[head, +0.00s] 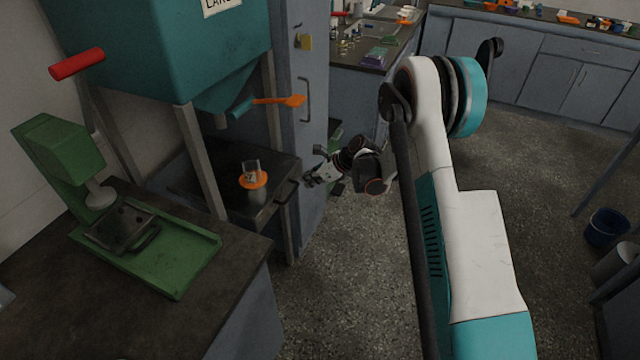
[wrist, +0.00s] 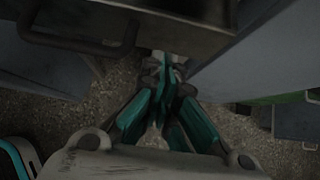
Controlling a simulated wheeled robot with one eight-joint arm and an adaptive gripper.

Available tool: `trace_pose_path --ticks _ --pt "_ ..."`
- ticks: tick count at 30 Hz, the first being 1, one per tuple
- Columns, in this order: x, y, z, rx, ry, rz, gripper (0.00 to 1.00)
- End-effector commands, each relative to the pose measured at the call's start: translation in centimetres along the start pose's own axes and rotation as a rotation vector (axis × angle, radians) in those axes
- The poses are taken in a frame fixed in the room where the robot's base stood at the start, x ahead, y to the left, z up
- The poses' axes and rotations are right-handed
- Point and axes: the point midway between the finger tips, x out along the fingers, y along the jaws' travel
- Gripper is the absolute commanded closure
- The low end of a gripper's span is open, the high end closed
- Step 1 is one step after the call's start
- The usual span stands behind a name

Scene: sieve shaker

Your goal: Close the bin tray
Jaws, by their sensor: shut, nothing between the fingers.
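The bin tray (head: 275,167) is a dark, flat tray below the teal hopper in the head view. Its dark handle (head: 287,191) is on the side facing my gripper. The tray's underside and front edge (wrist: 200,10) and the handle (wrist: 85,42) show at the top of the wrist view. My gripper (head: 311,178) is just right of the handle, apart from it. Its fingers (wrist: 165,68) are shut and empty, below and beside the tray edge in the wrist view.
The teal hopper (head: 160,45) stands on grey legs above the tray, with an orange-handled lever (head: 280,101). A tall grey cabinet (head: 300,110) is right behind the tray. A green press (head: 70,155) stands on the near-left counter. The floor (head: 335,280) right of the counter is clear.

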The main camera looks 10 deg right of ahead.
Motion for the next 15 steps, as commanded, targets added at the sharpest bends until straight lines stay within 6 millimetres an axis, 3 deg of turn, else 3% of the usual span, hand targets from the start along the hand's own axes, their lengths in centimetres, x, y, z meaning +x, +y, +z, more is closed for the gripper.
trace_pose_path --ticks 15 --pt "0.97 -0.03 1.07 0.001 0.0 0.0 1.0"
